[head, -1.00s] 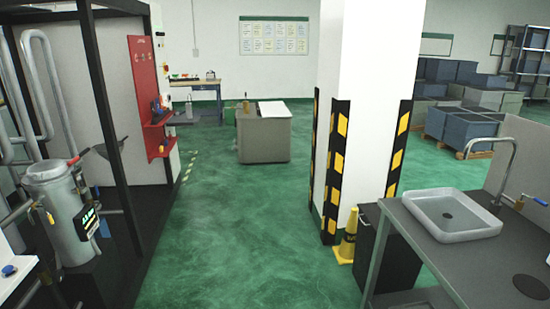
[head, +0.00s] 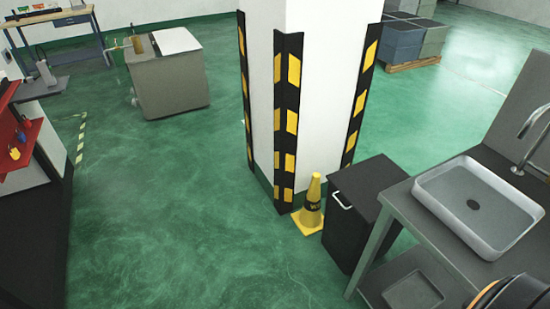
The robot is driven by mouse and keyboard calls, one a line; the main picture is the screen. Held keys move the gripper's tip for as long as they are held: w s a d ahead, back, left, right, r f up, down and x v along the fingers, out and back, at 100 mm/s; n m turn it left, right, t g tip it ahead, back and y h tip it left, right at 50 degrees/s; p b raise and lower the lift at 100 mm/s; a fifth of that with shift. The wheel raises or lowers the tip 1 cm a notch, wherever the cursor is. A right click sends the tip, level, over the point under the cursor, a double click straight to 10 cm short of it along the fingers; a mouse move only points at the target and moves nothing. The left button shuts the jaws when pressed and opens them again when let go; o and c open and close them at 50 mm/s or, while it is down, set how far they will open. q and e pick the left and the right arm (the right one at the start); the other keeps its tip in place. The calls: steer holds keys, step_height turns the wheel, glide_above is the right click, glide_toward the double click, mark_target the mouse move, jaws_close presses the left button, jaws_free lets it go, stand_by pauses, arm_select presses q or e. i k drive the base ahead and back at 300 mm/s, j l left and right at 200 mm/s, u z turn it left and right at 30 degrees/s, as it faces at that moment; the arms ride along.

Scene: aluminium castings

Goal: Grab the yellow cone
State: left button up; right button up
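The yellow cone (head: 311,207) stands upright on the green floor in the head view, right of centre. It has a square yellow base and a dark band with lettering that is too small to read in full. It stands at the foot of the white pillar, between the pillar's striped corner guard and a dark cabinet. Nothing covers its front. Neither of my grippers shows in the head view.
The white pillar (head: 315,90) has black and yellow corner guards (head: 287,120). The dark cabinet (head: 362,205) stands close to the cone's right, beside a grey sink table (head: 405,208). A grey cart (head: 170,85) stands at back left. The green floor (head: 190,220) left of the cone is clear.

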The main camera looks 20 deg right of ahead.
mark_target(308, 220)
steer(key=i+j+z, duration=0.1)
steer(key=i+z, duration=0.3)
steer(key=i+j+z, duration=0.3)
steer(key=i+z, duration=0.15)
steer(key=i+j+z, duration=0.85)
steer(key=i+j, duration=0.05)
steer(key=j, duration=0.1)
